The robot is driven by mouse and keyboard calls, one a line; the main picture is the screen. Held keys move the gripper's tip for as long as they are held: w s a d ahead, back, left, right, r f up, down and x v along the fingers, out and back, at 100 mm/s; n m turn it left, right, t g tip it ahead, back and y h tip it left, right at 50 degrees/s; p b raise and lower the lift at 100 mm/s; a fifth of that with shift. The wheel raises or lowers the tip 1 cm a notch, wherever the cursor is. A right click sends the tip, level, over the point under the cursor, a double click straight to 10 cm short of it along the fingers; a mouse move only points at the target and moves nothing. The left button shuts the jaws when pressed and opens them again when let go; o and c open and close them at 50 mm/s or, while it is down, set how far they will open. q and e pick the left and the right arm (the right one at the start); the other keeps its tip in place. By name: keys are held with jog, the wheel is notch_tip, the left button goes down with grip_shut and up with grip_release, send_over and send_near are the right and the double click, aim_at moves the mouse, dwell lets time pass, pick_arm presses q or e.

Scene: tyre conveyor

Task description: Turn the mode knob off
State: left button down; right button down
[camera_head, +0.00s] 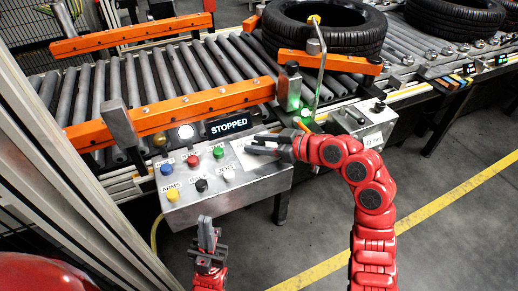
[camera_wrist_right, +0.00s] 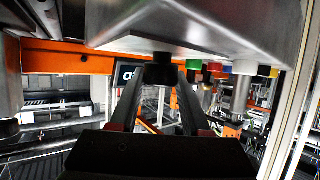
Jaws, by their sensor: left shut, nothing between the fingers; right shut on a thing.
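The control box (camera_head: 225,195) stands in front of the conveyor, with several coloured buttons on its sloped top. My right gripper (camera_head: 262,143) reaches over the right part of that top, beside a pale plate. In the right wrist view a black knob (camera_wrist_right: 162,76) sits between my right fingers, which are shut on it; the box (camera_wrist_right: 200,25) shows above it. My left gripper (camera_head: 207,228) is shut and empty, pointing up in front of the box.
A second box (camera_head: 365,122) stands to the right. The floor at the right is clear.

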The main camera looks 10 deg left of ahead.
dwell(0.3)
jog(key=shift+c, duration=1.9)
grip_release()
jog(key=b+v, duration=0.1)
jog(key=v, duration=1.6)
jog(key=shift+d+r, duration=0.15)
